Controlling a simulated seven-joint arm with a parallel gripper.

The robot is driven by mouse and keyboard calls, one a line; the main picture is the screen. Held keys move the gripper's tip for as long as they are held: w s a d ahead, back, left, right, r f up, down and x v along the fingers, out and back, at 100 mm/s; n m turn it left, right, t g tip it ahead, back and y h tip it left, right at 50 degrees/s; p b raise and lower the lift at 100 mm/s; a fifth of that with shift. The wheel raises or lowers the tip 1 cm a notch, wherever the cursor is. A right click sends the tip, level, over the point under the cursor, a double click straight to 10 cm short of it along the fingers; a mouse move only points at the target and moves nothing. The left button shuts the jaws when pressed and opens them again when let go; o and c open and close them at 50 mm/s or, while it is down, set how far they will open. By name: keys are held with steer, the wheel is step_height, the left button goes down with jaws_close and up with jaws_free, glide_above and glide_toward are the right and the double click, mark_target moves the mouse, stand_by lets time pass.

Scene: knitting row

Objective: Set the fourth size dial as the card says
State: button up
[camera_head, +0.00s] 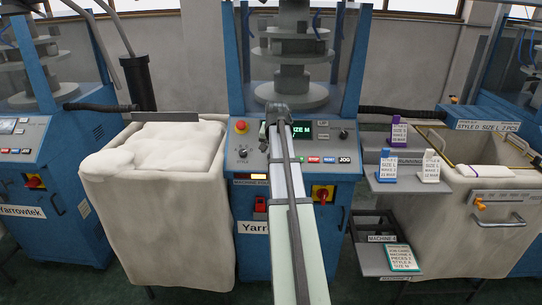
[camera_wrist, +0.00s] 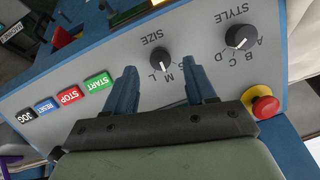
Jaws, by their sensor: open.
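The size dial (camera_wrist: 162,60) is a black knob with a white mark, under the word SIZE, in the wrist view, where the panel appears upside down. The letters M and L show beside it. The mark seems to point towards the M side, but I cannot tell exactly. My gripper (camera_wrist: 159,68) is open, its two blue fingers on either side of the dial; contact cannot be told. In the head view my arm covers the dial.
The style dial (camera_wrist: 240,37) and red emergency button (camera_wrist: 264,105) are near my gripper in the wrist view. Start (camera_wrist: 97,81), stop (camera_wrist: 70,96), reset and jog buttons line the other side. A shelf (camera_head: 395,182) with small size tags and a cloth bin (camera_head: 470,225) stand right.

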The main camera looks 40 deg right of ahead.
steer(key=shift+x, duration=2)
jaws_close()
steer(key=shift+r+n, duration=0.1)
steer(key=shift+n, duration=0.2)
steer(key=n, duration=0.3)
steer(key=shift+w+g+h, duration=0.1)
steer(key=shift+g+h, duration=0.3)
steer(key=shift+a+n+g+h, duration=0.1)
steer(key=shift+n+g+h, duration=0.25)
steer(key=shift+n, duration=1.95)
